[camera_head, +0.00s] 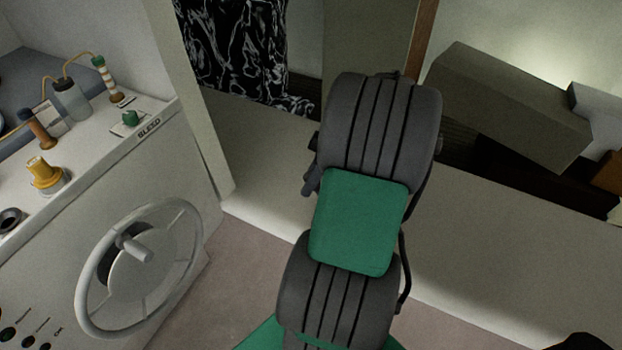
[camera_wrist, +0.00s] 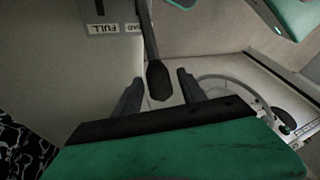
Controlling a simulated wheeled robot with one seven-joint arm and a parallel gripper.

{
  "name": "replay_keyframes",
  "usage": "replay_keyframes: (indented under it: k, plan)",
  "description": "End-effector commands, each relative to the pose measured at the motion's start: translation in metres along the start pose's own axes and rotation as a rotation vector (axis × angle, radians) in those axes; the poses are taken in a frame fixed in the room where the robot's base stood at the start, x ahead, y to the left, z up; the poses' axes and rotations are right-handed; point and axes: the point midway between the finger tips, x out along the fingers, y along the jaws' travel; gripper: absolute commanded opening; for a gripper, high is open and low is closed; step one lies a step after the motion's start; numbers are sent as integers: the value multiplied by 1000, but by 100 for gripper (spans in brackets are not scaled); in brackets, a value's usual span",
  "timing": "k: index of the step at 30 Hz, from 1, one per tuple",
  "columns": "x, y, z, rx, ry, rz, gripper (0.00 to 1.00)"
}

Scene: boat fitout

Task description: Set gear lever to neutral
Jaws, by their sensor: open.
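The gear lever (camera_wrist: 157,78) shows in the wrist view as a grey shaft with a dark knob, coming down from the top edge. Its knob lies in the picture between the two dark fingers of my gripper (camera_wrist: 159,92). The gripper is open, and I cannot tell whether either finger touches the knob. A white label reading "FULL" (camera_wrist: 97,29) sits beside the shaft, with a second, partly covered label by it. The lever's base is cut off. In the head view, neither lever nor gripper can be made out.
A white console (camera_head: 170,160) stands at the left in the head view, with a steering wheel (camera_head: 140,267) on its front. A yellow knob (camera_head: 43,174) and bottles are on top. A grey box (camera_head: 505,105) is at the right. Patterned dark fabric (camera_head: 235,45) hangs behind.

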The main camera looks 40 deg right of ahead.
Motion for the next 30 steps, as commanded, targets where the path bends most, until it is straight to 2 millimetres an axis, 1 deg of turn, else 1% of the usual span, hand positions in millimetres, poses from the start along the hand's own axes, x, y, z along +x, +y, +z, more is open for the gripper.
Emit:
replay_keyframes:
  k: [4,5,22,30]
  plan:
    - [0,0,0,0,0,1,48]
    - [0,0,0,0,0,1,46]
    - [-1,0,0,1,0,0,0]
    - [-1,0,0,1,0,0,0]
